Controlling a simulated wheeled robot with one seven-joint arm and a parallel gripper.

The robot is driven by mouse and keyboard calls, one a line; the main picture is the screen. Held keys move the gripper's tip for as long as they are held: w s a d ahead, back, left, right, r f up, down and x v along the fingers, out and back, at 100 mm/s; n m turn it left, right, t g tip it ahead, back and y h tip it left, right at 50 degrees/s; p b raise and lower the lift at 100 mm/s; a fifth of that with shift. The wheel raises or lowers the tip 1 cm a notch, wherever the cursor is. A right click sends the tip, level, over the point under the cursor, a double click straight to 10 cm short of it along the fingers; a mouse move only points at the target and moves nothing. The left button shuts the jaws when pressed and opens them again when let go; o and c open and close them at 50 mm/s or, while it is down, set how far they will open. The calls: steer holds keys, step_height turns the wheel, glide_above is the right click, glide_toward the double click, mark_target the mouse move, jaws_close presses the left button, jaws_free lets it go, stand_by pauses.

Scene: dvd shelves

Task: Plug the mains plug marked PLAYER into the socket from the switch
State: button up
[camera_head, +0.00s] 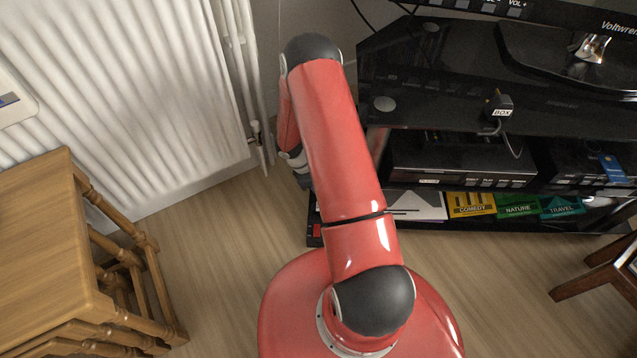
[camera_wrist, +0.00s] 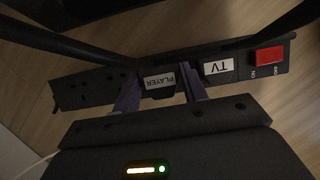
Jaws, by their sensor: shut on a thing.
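In the wrist view, my gripper (camera_wrist: 160,74) has its two purple fingers closed on the sides of the black plug marked PLAYER (camera_wrist: 160,82). The plug is at the black socket strip (camera_wrist: 112,78), beside the plug marked TV (camera_wrist: 217,67). The TV plug lies between it and the red switch (camera_wrist: 267,57) at the strip's right end. Bare sockets (camera_wrist: 80,92) show to the left of PLAYER. I cannot tell whether its pins are in the strip. In the head view, my arm hides the gripper and plug; the red switch (camera_head: 316,231) shows low beside it.
A plug marked BOX (camera_head: 500,107) lies on the black shelf unit (camera_head: 440,110). Disc cases (camera_head: 472,204) lie on its bottom shelf. A white radiator (camera_head: 120,90) and wooden nested tables (camera_head: 45,245) stand left. A wooden stool (camera_head: 590,275) is at right. Open floor (camera_head: 215,255) lies between.

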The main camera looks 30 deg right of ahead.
steer(key=shift+f+b, duration=0.7)
steer(key=shift+f, duration=0.2)
steer(key=o, duration=1.1)
steer(key=shift+r, duration=0.15)
